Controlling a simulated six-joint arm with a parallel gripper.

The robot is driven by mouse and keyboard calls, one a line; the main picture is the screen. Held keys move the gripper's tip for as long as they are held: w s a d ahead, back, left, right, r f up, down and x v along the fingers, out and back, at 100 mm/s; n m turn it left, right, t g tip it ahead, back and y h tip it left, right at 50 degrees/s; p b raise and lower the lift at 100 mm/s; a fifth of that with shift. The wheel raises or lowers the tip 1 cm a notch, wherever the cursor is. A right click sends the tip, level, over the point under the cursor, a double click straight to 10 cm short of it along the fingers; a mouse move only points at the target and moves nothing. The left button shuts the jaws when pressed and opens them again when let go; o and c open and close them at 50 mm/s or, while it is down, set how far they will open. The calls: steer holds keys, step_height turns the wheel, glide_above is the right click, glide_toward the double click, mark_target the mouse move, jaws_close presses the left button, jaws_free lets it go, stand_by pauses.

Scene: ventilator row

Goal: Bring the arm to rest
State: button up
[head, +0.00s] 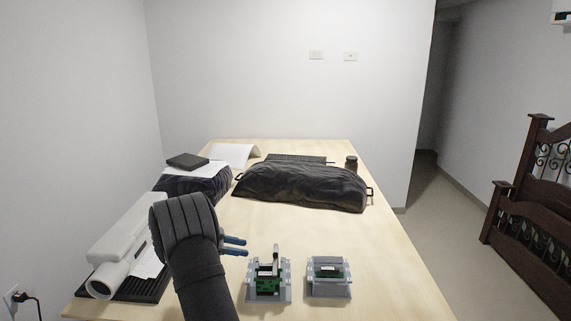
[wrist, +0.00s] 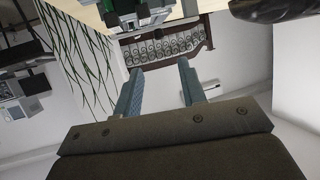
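My arm rises from the bottom of the head view, and my gripper (head: 243,246) reaches out to the right of its dark wrist, over the left-front part of the table. In the wrist view the two blue fingers of my gripper (wrist: 158,78) stand apart with nothing between them. The gripper is open and empty. It points sideways, and the wrist view looks past the fingers to the room, with dark bed ironwork (wrist: 165,45) in the distance.
Two grey fixtures with green circuit boards, the left one (head: 268,280) and the right one (head: 329,277), stand at the table's front. A white device (head: 118,250) lies at left. Dark bags (head: 300,185) lie behind. The table (head: 395,270) is clear at right.

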mark_target(274, 254)
steer(key=x, duration=1.1)
steer(key=shift+f, duration=0.15)
